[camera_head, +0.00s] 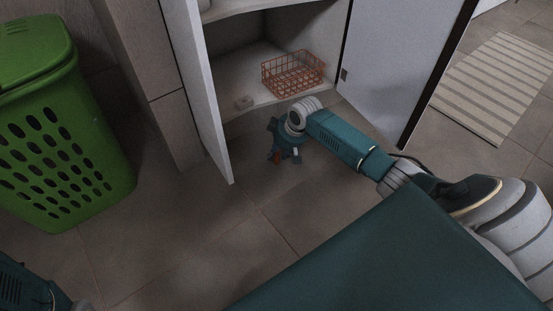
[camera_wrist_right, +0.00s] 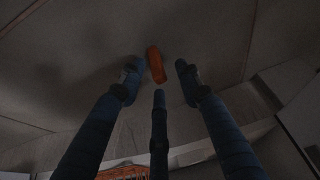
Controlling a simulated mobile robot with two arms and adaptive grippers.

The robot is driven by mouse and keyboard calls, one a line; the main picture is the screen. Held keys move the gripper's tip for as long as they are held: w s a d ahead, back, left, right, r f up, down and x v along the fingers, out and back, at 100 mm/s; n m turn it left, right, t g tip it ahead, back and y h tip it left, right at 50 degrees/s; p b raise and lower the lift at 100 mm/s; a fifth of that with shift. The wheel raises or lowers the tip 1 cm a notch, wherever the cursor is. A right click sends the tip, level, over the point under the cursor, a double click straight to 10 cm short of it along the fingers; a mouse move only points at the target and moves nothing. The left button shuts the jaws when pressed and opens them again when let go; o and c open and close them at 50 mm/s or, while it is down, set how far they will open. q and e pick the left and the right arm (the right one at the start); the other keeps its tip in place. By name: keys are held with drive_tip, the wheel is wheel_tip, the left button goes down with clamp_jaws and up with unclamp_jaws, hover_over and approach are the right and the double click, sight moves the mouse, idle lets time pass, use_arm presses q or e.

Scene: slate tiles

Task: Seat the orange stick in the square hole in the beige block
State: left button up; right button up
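The orange stick (camera_wrist_right: 155,65) shows in the right wrist view near the fingertips, between the two outer fingers and clear of both. A small red-orange bit of it (camera_head: 276,157) shows beside my right gripper in the head view. My right gripper (camera_head: 285,157) points down over the floor in front of the cabinet; its fingers (camera_wrist_right: 160,80) are spread open. The beige block (camera_head: 244,102) sits near the front edge of the cabinet's floor; its hole is too small to make out. My left gripper is out of view; only part of that arm shows at bottom left.
An orange wire basket (camera_head: 292,75) stands in the open cabinet, right of the block. The white left door (camera_head: 196,85) and right door (camera_head: 387,70) stand open. A green laundry hamper (camera_head: 60,130) is at left. A striped rug (camera_head: 497,85) lies at right. The floor (camera_head: 200,250) in front is clear.

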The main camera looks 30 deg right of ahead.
drive_tip(key=c, duration=0.8)
